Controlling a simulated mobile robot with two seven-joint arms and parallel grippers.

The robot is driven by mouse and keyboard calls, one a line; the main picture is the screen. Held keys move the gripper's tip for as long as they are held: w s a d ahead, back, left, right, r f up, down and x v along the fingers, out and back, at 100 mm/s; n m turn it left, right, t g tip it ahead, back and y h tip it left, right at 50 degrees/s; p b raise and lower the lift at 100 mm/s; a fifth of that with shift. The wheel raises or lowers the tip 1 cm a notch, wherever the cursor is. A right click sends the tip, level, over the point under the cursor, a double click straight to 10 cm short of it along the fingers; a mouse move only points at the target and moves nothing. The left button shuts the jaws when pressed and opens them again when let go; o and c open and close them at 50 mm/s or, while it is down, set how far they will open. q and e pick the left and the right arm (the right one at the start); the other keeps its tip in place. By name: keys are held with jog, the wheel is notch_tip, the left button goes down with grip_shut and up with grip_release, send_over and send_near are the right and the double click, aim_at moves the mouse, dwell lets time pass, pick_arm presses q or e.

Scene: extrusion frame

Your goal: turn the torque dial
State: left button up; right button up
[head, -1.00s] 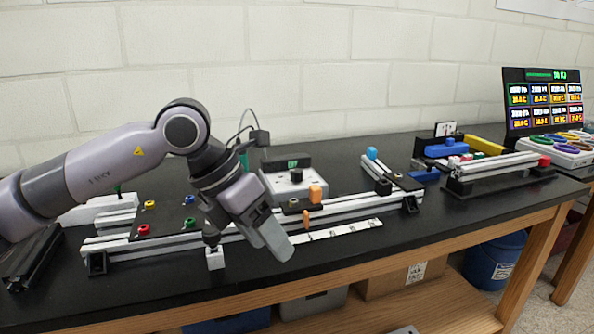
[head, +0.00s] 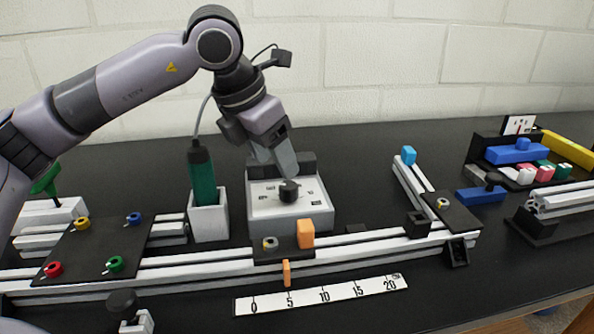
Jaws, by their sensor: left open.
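The torque dial is a black round knob (head: 289,191) on the sloped face of a white box (head: 270,209) behind the extrusion frame. Small dark marks sit around the knob. My left gripper (head: 284,170) is open and points down just above and behind the dial. Its fingers overlap the top of the box in the head view, and I cannot tell whether they touch the knob. My right gripper is not in view.
A green tool (head: 202,178) with a cable stands in a white holder (head: 209,222) left of the box. An orange block (head: 305,234) stands on the rail in front. A ruler strip (head: 320,294) lies nearer. Bins with coloured parts stand at right.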

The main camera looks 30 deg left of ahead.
aim_at(287, 186)
pick_arm(q)
jog(key=x, duration=0.6)
jog(key=shift+d+f, duration=0.1)
jog(key=shift+f, duration=0.3)
jog(key=shift+c, duration=0.2)
jog(key=c, duration=1)
